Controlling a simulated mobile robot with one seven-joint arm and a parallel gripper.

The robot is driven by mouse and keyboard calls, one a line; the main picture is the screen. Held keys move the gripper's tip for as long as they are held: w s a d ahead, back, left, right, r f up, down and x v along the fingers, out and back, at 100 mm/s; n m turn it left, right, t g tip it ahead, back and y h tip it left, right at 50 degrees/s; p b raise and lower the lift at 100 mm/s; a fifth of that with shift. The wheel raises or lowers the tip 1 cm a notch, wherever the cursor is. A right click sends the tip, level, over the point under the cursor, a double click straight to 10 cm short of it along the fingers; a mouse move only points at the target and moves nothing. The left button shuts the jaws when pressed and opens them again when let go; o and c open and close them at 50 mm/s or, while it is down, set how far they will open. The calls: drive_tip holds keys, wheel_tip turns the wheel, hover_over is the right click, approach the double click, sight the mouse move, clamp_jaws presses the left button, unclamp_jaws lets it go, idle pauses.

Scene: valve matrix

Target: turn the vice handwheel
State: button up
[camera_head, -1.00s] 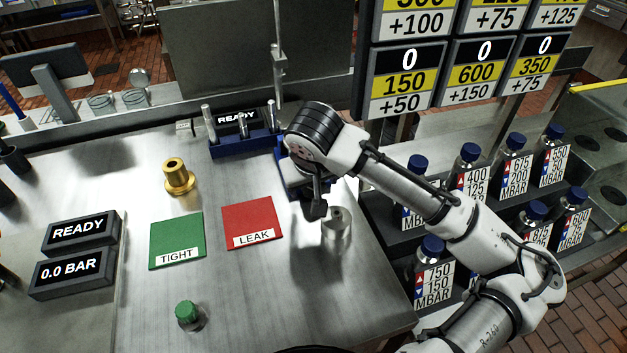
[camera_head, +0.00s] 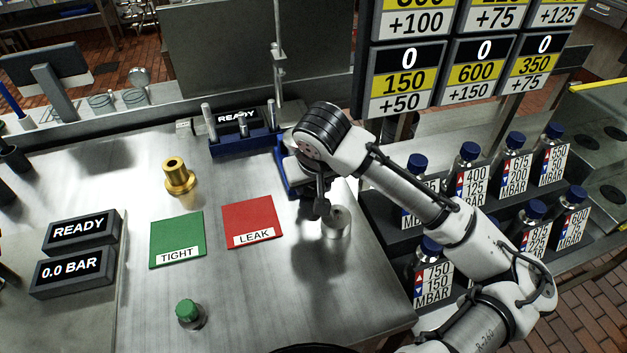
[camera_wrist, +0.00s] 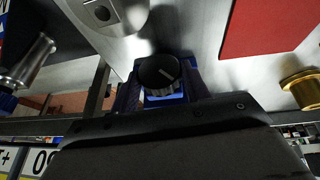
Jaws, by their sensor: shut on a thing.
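The vice is a blue block (camera_head: 284,168) on the steel bench, mostly hidden behind my wrist in the head view. Its handwheel is a black round knob (camera_wrist: 158,72) with a white line, seen in the wrist view with blue parts just behind it. My gripper (camera_wrist: 161,88) is shut on this handwheel, with a dark finger on each side of it. In the head view my gripper (camera_head: 308,192) points down at the vice; its fingertips and the handwheel are hard to make out there.
A silver cylinder (camera_head: 336,224) stands close to the gripper's right. The red LEAK pad (camera_head: 250,220) and green TIGHT pad (camera_head: 177,238) lie left. A brass fitting (camera_head: 178,177), a blue READY rack (camera_head: 240,140) and a green-capped part (camera_head: 188,312) stand on the bench. Bottles stand right.

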drive_tip(key=shift+w+d+g+y, duration=0.15)
drive_tip(key=shift+g+y, duration=0.15)
drive_tip(key=shift+y, duration=0.4)
drive_tip(key=o, duration=1)
drive_tip(key=shift+r, duration=0.15)
drive_tip(key=v, duration=1.3)
drive_tip(key=shift+s+r+b, duration=0.25)
drive_tip(key=shift+b, duration=0.1)
drive_tip(key=shift+d, duration=0.15)
